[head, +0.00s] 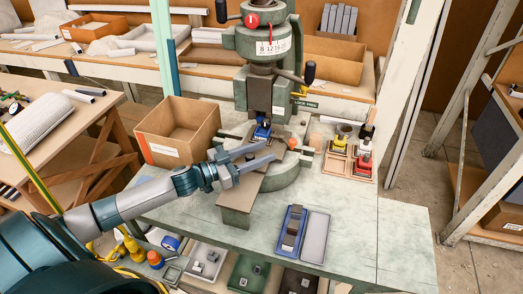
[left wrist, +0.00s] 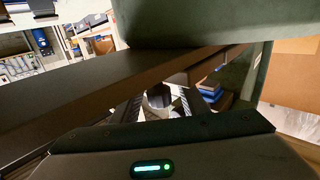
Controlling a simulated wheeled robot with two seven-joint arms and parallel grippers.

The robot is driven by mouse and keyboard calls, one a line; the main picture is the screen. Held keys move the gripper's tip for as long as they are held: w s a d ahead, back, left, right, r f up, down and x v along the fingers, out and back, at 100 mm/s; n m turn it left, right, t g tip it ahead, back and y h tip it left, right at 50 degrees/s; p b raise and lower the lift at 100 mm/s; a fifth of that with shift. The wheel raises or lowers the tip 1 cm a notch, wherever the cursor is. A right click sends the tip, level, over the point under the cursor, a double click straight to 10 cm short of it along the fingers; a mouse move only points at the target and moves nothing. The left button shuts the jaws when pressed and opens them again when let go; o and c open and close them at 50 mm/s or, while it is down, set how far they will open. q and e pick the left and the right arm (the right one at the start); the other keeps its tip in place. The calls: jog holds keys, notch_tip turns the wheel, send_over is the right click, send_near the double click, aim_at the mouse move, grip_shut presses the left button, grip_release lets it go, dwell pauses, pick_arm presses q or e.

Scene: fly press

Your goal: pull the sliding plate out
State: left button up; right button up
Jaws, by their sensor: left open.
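The fly press (head: 265,45) stands on the pale bench. A brown-grey plate (head: 243,188), seemingly the sliding plate, extends from under its ram toward the front. A small orange knob (head: 292,142) shows on the plate assembly, just past my fingers. My left gripper (head: 266,152) is open, its two fingers pointing right over the plate. I cannot tell whether they touch anything. In the left wrist view, a pale rounded shape (left wrist: 160,95) shows between the fingers, partly hidden by the gripper body. A blue block (head: 262,131) sits under the ram. My right gripper is out of view.
A cardboard box (head: 178,130) stands left of the press. A wooden tray with yellow and red items (head: 338,160) is at right. A blue tray (head: 290,232) and a grey tray (head: 315,238) lie at the front. The bench's right front is clear.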

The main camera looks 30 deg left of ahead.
pick_arm(q)
jog(key=shift+w+d, duration=0.15)
jog(key=shift+w, duration=0.1)
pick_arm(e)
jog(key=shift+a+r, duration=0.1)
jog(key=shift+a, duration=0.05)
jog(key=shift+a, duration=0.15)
pick_arm(q)
grip_shut()
